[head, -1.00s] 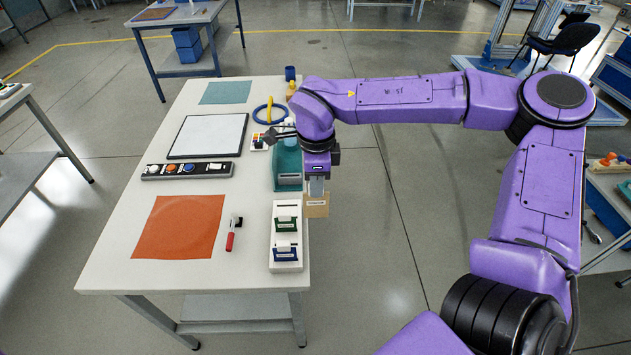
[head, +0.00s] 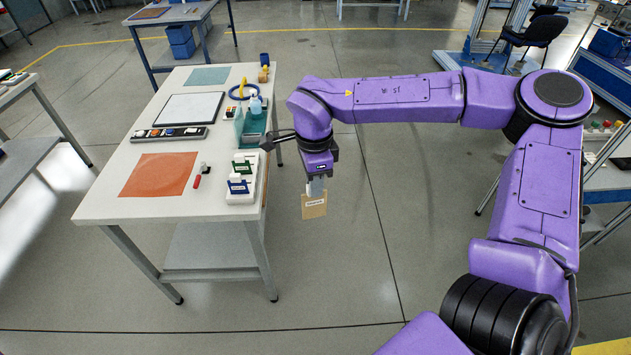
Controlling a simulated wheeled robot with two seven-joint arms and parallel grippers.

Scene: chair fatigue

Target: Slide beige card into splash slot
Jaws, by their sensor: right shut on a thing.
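A beige card (head: 314,208) with a small label hangs upright from my right gripper (head: 316,187), which is shut on its top edge. The card is over the floor, to the right of the table's right edge and apart from it. A white slotted block (head: 241,198) stands at the table's near right corner, with a green holder (head: 243,168) behind a blue holder (head: 238,186). Their label text is too small to read, so I cannot tell which is the splash slot. My left gripper is not in view.
The white table (head: 105,198) also carries an orange mat (head: 158,174), a red marker (head: 196,181), a button strip (head: 168,134), a framed white board (head: 188,107) and a teal bin (head: 253,122). Open floor lies right of the table, under the card.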

